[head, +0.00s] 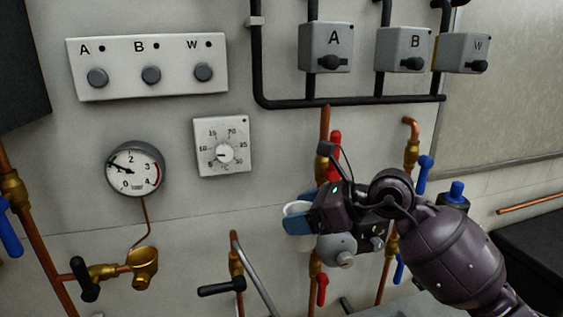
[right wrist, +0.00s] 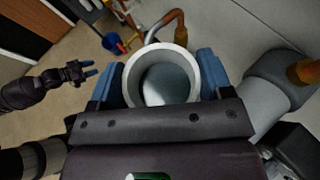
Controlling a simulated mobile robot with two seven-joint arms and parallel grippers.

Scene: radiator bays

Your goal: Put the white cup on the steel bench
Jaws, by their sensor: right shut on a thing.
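The white cup (head: 296,209) shows partly in the head view, mostly hidden behind my right gripper (head: 303,222). In the right wrist view the cup (right wrist: 187,57) is seen from above its open rim, between the two blue fingers of my right gripper (right wrist: 160,85). The right gripper is shut on the cup and holds it up in front of the wall. My left gripper (right wrist: 88,70) shows small at the left of the right wrist view, apart from the cup; its opening is unclear. I cannot clearly identify the steel bench.
The wall carries a button panel (head: 147,91), a pressure gauge (head: 135,169), a thermostat dial (head: 222,146) and switch boxes (head: 326,41). Copper pipes and valves (head: 145,262) stand out below. A dark surface (head: 535,245) lies at the right edge. A blue bucket (right wrist: 112,42) stands on the floor.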

